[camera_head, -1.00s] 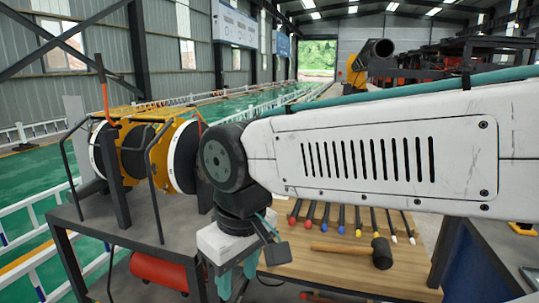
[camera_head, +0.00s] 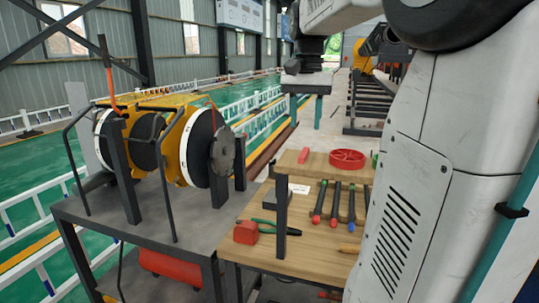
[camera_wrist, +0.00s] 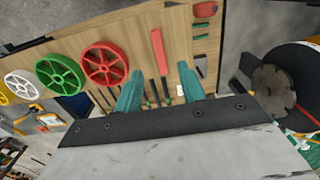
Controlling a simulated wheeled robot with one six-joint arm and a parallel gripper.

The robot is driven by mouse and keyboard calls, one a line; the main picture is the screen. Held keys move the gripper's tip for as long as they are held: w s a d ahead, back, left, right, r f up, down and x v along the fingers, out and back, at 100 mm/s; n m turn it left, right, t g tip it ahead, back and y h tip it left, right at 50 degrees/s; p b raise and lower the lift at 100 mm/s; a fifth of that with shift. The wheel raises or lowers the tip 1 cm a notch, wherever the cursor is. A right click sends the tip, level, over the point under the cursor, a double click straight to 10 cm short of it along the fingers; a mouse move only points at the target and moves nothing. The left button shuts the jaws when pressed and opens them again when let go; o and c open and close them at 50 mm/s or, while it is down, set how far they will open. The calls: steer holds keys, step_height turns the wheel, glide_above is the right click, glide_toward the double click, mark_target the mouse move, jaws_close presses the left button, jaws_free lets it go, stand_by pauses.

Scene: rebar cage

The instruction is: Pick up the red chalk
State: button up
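My gripper (camera_head: 306,112) is high above the far end of the wooden table in the head view, pointing down. In the wrist view its two green fingers (camera_wrist: 160,76) are apart with nothing between them. A small red stick (camera_head: 304,156) lies on the raised wooden board left of a red wheel; it also shows in the wrist view (camera_wrist: 158,42), just beyond the fingertips in the picture. I cannot tell for certain which of these red things is the chalk. My arm hides the table's right part.
The red wheel (camera_head: 347,158) lies on the board; green (camera_wrist: 60,74) and white wheels are beside it. A red block (camera_head: 245,232) and green pliers (camera_head: 262,222) lie at the near left. A dark upright post (camera_head: 281,220) stands there. A yellow reel machine (camera_head: 175,140) stands left.

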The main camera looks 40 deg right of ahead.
mark_target(304, 152)
steer(key=shift+d+f, duration=0.25)
steer(key=shift+d, duration=0.1)
step_height(304, 152, down, 7)
steer(key=shift+w+a+f, duration=0.1)
jaws_close()
